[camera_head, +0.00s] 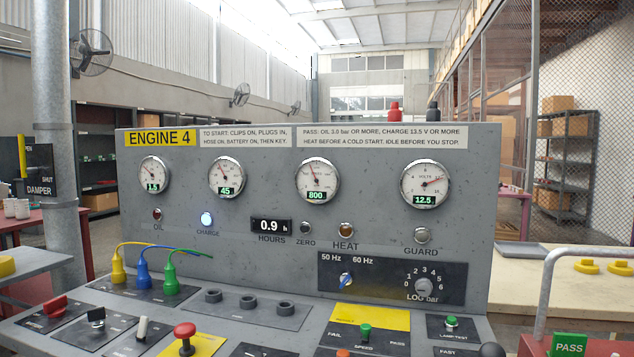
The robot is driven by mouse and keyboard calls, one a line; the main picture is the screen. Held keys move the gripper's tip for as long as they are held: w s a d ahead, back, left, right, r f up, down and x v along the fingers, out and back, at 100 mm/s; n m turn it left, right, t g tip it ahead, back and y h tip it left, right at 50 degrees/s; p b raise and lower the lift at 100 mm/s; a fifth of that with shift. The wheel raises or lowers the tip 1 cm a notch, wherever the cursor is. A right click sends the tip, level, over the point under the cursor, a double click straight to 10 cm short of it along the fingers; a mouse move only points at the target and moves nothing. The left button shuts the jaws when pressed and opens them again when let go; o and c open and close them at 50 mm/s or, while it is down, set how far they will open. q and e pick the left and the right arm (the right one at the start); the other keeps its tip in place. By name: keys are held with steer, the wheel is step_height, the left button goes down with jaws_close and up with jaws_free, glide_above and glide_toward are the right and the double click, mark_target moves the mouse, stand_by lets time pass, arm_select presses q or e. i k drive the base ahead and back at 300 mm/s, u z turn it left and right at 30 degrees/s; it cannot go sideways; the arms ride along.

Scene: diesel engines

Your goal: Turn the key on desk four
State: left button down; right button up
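The desk marked ENGINE 4 (308,220) fills the middle of the head view. On its sloping lower panel, at the left, a small black-topped piece (96,315) on a dark plate looks like the key; its label is too small to read. To its left is a red turning handle (54,305). To its right are a white-tipped lever (142,327) and a red mushroom button (185,333). The CHARGE lamp (206,219) is lit; the OIL lamp (157,214) looks dark. The dials read 1.5, 45, 800 and 12.5. Neither gripper is in view.
Yellow, blue and green plugs (143,278) with leads stand on the panel beside several empty dark sockets (247,302). A grey post (55,140) with a DAMPER sign (38,172) is at left. A metal rail (548,290) and green PASS sign (569,345) are at right.

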mark_target(97, 314)
steer(key=k, duration=0.5)
steer(key=u, duration=0.65)
steer(key=i, duration=1)
steer(key=z, duration=0.6)
